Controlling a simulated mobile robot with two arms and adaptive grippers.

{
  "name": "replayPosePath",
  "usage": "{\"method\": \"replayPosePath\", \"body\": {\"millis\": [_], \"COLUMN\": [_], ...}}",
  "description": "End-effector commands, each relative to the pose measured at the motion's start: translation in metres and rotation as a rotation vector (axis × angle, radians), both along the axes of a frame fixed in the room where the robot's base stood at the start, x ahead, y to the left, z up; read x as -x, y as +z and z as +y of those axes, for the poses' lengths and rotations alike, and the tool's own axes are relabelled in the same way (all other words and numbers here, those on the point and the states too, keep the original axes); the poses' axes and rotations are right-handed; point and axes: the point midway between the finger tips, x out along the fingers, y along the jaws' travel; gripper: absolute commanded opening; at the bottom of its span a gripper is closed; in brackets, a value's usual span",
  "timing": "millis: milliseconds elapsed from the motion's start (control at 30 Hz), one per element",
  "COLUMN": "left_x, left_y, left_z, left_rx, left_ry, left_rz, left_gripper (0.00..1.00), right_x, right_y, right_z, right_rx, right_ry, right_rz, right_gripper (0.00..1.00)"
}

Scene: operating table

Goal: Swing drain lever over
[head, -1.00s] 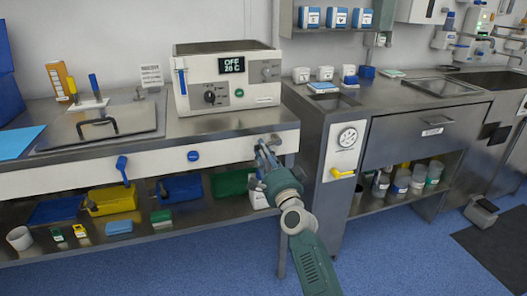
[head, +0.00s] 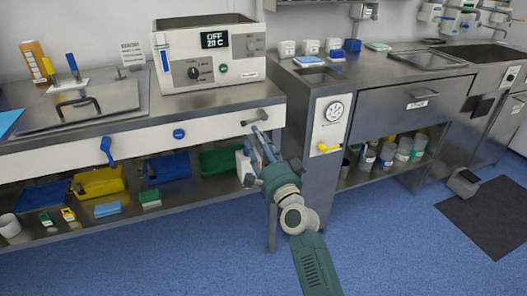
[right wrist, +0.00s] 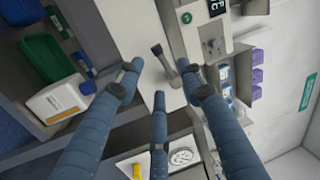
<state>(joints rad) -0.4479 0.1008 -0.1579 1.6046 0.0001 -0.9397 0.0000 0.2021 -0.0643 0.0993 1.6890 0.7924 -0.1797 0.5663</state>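A grey lever with a dark grip (head: 255,117) sits at the right end of the white front panel, below the bath unit. In the right wrist view the lever (right wrist: 166,66) shows ahead, between the spread fingertips. My right gripper (head: 257,146) is open and empty, its blue fingers close to the lever; contact cannot be told. It also shows in the right wrist view (right wrist: 160,78). A blue lever (head: 107,150) hangs further left on the same panel. A yellow lever (head: 328,147) is under the gauge on the right cabinet. No lever is labelled drain. My left gripper is out of view.
The bath unit (head: 209,58) reads OFF, 20 C. A shelf below holds bins and a white jug (right wrist: 60,100). The steel cabinet edge (head: 290,165) stands just right of my gripper. Blue floor is clear in front.

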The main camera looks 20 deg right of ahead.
Motion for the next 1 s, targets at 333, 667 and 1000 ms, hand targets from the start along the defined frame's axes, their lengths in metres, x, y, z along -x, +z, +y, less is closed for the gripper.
{"method": "replayPosePath", "body": {"millis": [333,667,1000], "left_x": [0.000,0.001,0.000], "left_y": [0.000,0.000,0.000], "left_z": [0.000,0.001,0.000], "left_rx": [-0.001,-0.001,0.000], "left_ry": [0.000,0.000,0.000], "left_rz": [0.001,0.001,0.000], "left_gripper": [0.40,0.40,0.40], "right_x": [0.047,0.049,0.054], "right_y": [-0.009,-0.009,-0.054], "right_z": [-0.001,-0.001,0.015], "right_rx": [0.000,0.000,0.109], "right_ry": [0.000,0.000,0.035], "right_rz": [0.000,-0.001,0.095], "right_gripper": [0.38,0.38,0.38]}}
